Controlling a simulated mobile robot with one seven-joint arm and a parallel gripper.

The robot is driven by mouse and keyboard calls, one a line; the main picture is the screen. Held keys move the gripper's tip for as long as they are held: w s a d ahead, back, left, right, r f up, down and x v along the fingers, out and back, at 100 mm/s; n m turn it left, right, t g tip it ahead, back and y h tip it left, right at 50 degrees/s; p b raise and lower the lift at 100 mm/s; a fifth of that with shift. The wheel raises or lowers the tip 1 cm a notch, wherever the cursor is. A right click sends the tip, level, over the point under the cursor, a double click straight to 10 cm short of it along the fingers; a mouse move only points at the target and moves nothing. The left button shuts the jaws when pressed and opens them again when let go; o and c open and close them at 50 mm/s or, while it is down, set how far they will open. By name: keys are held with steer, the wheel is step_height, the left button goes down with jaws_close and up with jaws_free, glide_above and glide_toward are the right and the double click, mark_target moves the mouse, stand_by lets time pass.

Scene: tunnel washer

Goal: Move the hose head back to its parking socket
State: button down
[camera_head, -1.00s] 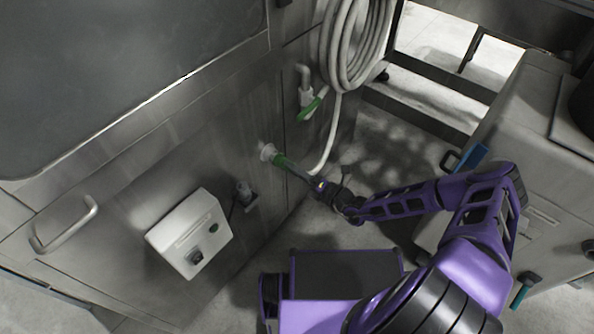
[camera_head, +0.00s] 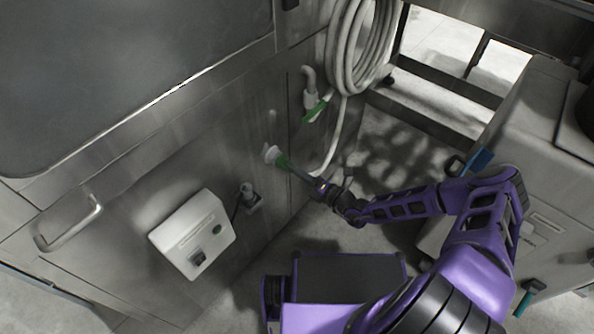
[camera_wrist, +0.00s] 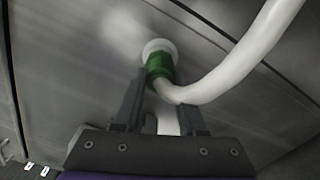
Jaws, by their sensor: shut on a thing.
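The hose head is green with a pale flared end. It shows in the head view (camera_head: 283,162) and in the wrist view (camera_wrist: 160,65), with the white hose (camera_wrist: 235,70) curving away from it to the right. My gripper (camera_head: 302,176) is shut on the hose head; in the wrist view its two fingers (camera_wrist: 163,106) stand on either side of it. The pale end (camera_head: 271,154) is close to the steel wall panel; I cannot tell whether it touches. A small grey fitting (camera_head: 248,194) with a dark cable sits on the wall below; I cannot tell whether it is the parking socket.
A white control box (camera_head: 192,233) projects from the wall, lower left. A coiled white hose (camera_head: 357,45) hangs above right, near a pipe valve with a green lever (camera_head: 315,110). A bar handle (camera_head: 70,228) is at far left. A large grey cabinet (camera_head: 545,140) stands right.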

stand_by(0.4)
steer(key=shift+c, duration=2)
jaws_free()
steer(key=p+v, duration=0.1)
steer(key=v, duration=1.6)
steer(key=shift+s, duration=0.2)
steer(key=shift+d, duration=0.15)
